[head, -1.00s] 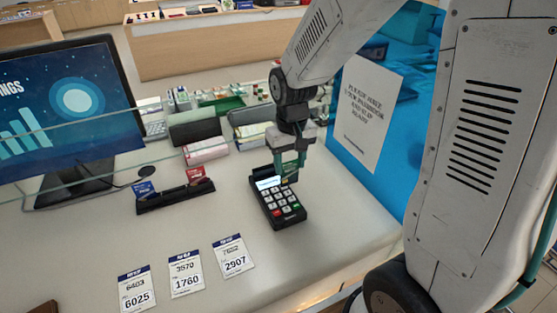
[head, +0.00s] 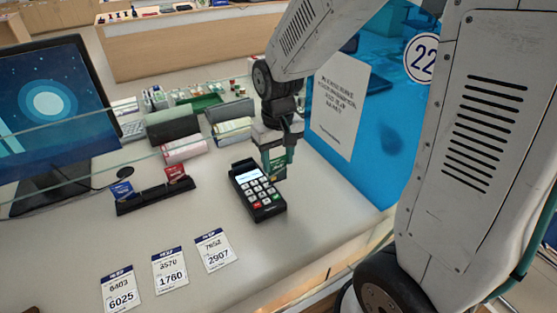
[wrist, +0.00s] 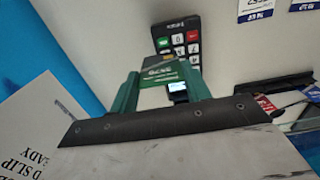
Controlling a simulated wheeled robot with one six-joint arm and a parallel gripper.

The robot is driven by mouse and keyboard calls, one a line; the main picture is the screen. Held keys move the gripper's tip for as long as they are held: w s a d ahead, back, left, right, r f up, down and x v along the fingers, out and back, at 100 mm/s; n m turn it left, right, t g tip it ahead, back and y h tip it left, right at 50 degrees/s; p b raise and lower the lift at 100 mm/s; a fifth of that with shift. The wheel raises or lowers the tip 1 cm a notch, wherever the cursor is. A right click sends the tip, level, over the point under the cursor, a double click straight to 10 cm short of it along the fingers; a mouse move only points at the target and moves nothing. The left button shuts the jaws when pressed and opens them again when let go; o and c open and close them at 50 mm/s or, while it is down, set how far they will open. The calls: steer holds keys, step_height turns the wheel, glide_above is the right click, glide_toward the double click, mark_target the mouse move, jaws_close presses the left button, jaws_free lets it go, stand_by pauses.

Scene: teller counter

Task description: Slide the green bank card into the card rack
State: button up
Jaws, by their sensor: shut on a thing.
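My gripper (head: 279,160) is shut on the green bank card (head: 274,171), beside the far right end of the card terminal. In the wrist view the card (wrist: 165,73) sits between the two green fingers (wrist: 160,86). Its far edge overlaps the terminal in that view; I cannot tell whether they touch. The black card rack (head: 155,200) lies on the counter left of the terminal. A blue card (head: 122,190) and a red card (head: 175,172) stand in it, with space between them. Part of the rack (wrist: 268,86) shows at the right of the wrist view.
The card terminal (head: 258,191) stands between my gripper and the rack. Several paper slips (head: 170,271) lie in front. Stacked banknotes and boxes (head: 172,131) stand behind, a glass pane and monitor (head: 55,110) at left, and a blue panel with a notice (head: 341,105) at right.

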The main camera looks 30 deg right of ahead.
steer(key=shift+r, duration=1.8)
